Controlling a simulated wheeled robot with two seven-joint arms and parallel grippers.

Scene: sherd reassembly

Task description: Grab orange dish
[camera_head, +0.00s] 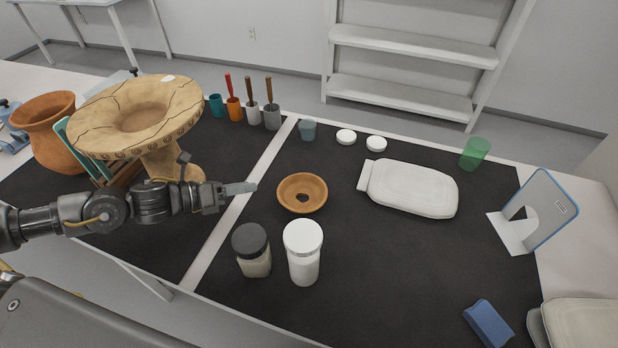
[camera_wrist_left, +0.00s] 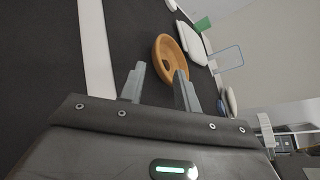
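The orange dish (camera_head: 302,193) is a shallow round bowl on the black mat, just right of the white strip in the head view. In the left wrist view the orange dish (camera_wrist_left: 168,57) lies beyond the fingertips. My left gripper (camera_head: 250,187) is left of the dish and apart from it, pointing toward it. In the left wrist view its two fingers (camera_wrist_left: 159,75) stand apart with nothing between them, so it is open and empty. My right gripper is not in view.
A dark-lidded jar (camera_head: 252,250) and a white-lidded jar (camera_head: 303,252) stand in front of the dish. A cracked pottery vessel (camera_head: 135,115) stands behind my left arm. A white flask-shaped object (camera_head: 412,188) lies right of the dish.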

